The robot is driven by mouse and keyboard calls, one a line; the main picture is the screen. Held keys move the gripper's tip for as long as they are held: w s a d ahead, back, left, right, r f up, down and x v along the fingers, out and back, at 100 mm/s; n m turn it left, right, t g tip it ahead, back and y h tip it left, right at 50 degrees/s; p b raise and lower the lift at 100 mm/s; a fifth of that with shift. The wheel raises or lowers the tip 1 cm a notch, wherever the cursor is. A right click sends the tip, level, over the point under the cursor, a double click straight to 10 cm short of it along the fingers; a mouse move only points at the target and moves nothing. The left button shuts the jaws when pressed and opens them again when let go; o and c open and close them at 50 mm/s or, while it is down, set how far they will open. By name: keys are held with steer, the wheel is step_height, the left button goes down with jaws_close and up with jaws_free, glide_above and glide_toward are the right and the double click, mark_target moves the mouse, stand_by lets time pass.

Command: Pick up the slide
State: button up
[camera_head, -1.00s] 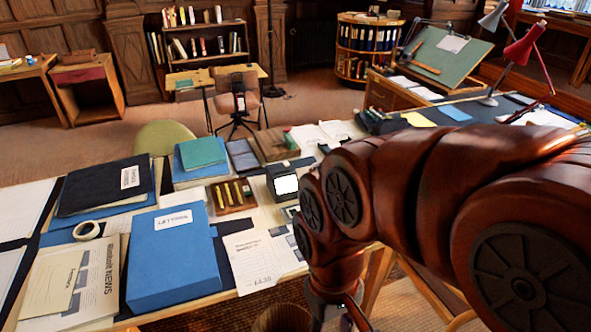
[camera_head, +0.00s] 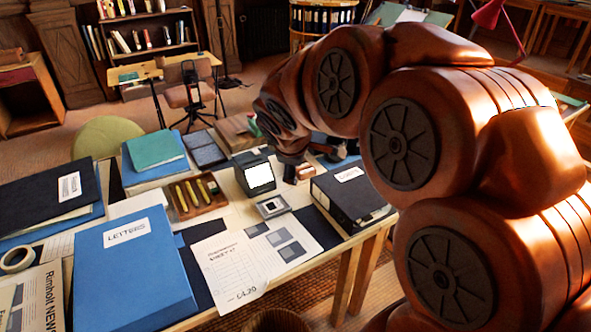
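The slide (camera_head: 272,207) looks like a small grey square frame with a dark centre. It lies flat on the table, in front of a black box with a lit white screen (camera_head: 258,177). My arm arches in from the right, and its dark end, my gripper (camera_head: 291,170), points down behind and to the right of the slide, apart from it. The fingers are too small and dark to tell whether they are open or shut.
A black binder (camera_head: 352,198) lies right of the slide. A printed sheet (camera_head: 240,268) and a blue LETTERS box (camera_head: 133,270) lie in front and left. A wooden tray (camera_head: 197,209) with yellow sticks is left of the screen box. A small brown block (camera_head: 304,172) is by my gripper.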

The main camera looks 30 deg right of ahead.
steer(key=w+d+f+n+t+b, duration=0.35)
steer(key=w+d+n+b, duration=0.35)
steer(key=w, duration=0.4)
steer(key=w+d+f+n+t+b, duration=0.2)
steer(key=w+d+n+t+b, duration=0.2)
steer(key=w+d+n+b, duration=0.55)
steer(key=w+d+f+n+y+b, duration=0.1)
steer(key=d+f+n, duration=0.1)
steer(key=f, duration=0.3)
steer(key=w+d+f+n+y+b, duration=0.1)
steer(key=w+f+n+b, duration=0.1)
steer(key=f+n, duration=0.3)
steer(key=w+d+f+n+y+b, duration=0.1)
steer(key=w+d+f+n+b, duration=0.1)
steer(key=f, duration=0.5)
steer(key=shift+w+d+n+t+y, duration=0.25)
steer(key=shift+d+n+y, duration=0.1)
steer(key=shift+n, duration=0.4)
steer(key=shift+x, duration=3.7)
steer(key=shift+r, duration=0.2)
steer(key=c, duration=0.9)
